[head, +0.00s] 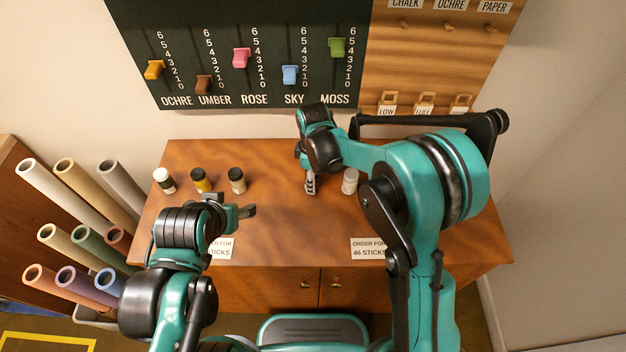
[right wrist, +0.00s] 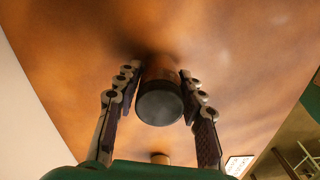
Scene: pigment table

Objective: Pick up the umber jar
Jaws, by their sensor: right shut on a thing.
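In the right wrist view, a jar (right wrist: 160,103) with a dark round lid and a brownish body, which looks like the umber jar, sits between the fingers of my right gripper (right wrist: 160,88). The fingers are shut on its sides. My left gripper (head: 234,205) is open and empty, above the left part of the table, just in front of the jars there.
A white-lidded jar (head: 164,180), a yellow jar (head: 201,181) and a dark-lidded jar (head: 237,181) stand at the left of the wooden table (head: 290,240). A pale jar (head: 350,181) stands close right of my right gripper. A slider board (head: 250,50) hangs behind.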

